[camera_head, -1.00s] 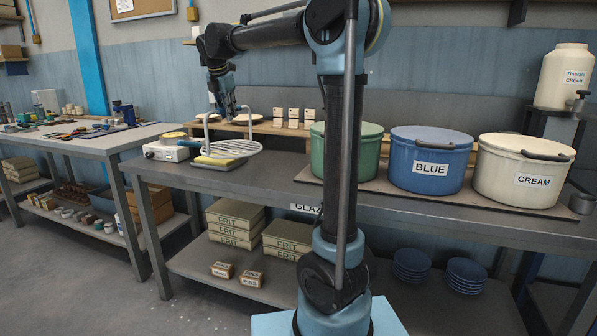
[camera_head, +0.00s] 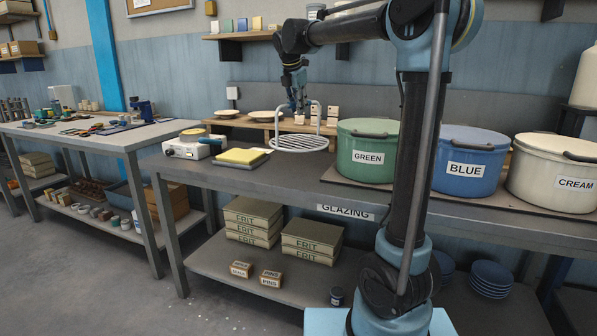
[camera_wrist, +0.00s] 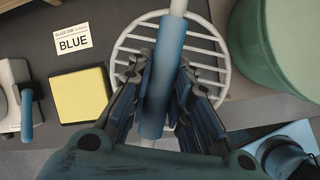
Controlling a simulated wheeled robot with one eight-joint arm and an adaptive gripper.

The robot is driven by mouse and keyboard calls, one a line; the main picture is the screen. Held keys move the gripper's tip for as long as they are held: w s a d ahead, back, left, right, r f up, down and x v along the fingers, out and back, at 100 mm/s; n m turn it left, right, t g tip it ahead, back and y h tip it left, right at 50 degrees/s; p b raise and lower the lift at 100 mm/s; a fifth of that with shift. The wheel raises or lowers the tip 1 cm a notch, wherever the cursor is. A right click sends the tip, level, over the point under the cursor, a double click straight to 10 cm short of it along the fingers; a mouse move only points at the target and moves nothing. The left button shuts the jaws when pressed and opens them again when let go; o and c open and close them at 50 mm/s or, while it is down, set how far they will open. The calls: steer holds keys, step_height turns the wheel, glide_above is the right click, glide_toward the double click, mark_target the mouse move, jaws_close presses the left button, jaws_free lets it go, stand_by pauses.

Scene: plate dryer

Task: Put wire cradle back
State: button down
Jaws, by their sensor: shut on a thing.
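The wire cradle (camera_head: 299,143) is a round white wire grid with a tall looped handle. It is over the dark bench, right of the yellow sponge and left of the green pot. I cannot tell whether its grid touches the bench. My gripper (camera_head: 300,110) is above the grid at the handle. In the wrist view my gripper (camera_wrist: 163,85) is shut on the handle's blue grip, and the cradle's white grid (camera_wrist: 216,52) shows below it. The fingers and grip hide the grid's middle.
The yellow sponge (camera_head: 241,156) on its dark tray and a white scale (camera_head: 191,146) are to the left. The green pot (camera_head: 366,158) is close on the right. A low shelf with plates (camera_head: 266,115) runs behind. A BLUE card (camera_wrist: 72,39) lies near the sponge.

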mark_target(300, 140)
steer(key=shift+f, duration=0.1)
steer(key=shift+f, duration=4.9)
steer(key=c, duration=1.5)
jaws_free()
steer(key=shift+o, duration=0.2)
steer(key=v, duration=1.2)
